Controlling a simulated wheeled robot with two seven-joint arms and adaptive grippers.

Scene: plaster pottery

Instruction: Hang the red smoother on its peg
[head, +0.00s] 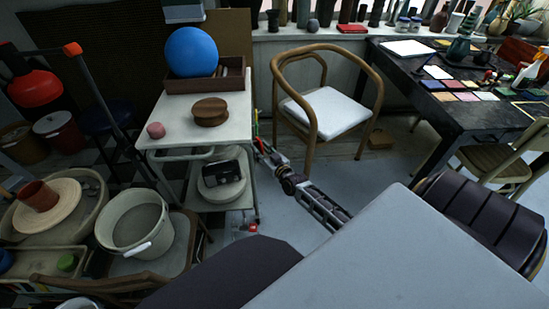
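My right gripper (262,147) reaches to the right side of the white cart, beside the cart's upper shelf. Its fingers are small and dark here, and I cannot tell whether they are open or shut or hold anything. Small coloured items (257,122), with yellow, green and red on them, show at the cart's right edge close to the gripper. I cannot make out which is the red smoother or its peg. A small red item (252,228) shows low by the cart's foot; I cannot tell what it is. My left gripper is not in view.
The white cart (165,128) bears a blue ball, a wooden box, a brown round block and a pink ball. A wooden armchair (312,125) stands just right of the gripper. A bucket (136,232) and pottery wheel are at left, a dark worktable (452,112) at right.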

